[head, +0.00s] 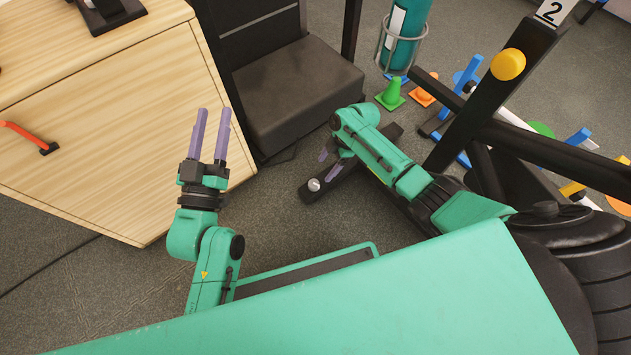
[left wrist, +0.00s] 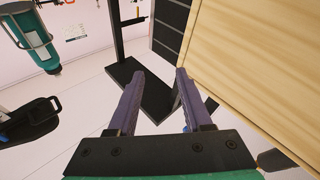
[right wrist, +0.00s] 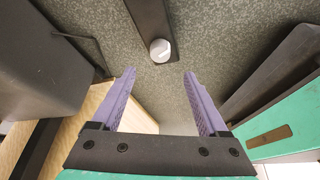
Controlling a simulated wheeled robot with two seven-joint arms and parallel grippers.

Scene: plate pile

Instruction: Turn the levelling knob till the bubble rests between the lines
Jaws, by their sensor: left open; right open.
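A small light-grey round knob (head: 314,185) sits at the end of a black foot bar (head: 340,178) low over the floor. In the right wrist view the knob (right wrist: 160,50) shows a pale mark and lies beyond the fingertips, between their lines. My right gripper (head: 329,160) is open and empty, close above the knob and apart from it. My left gripper (head: 213,112) is open and empty, raised in front of the wooden cabinet, away from the knob. I see no bubble or level lines in any view.
A pale wooden cabinet (head: 120,140) stands at the left and a black padded seat (head: 290,95) behind. A black frame post (head: 490,90), marked 2, rises at the right. A green cone (head: 390,95), an orange cone (head: 424,92) and a teal cylinder (head: 402,35) stand at the back.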

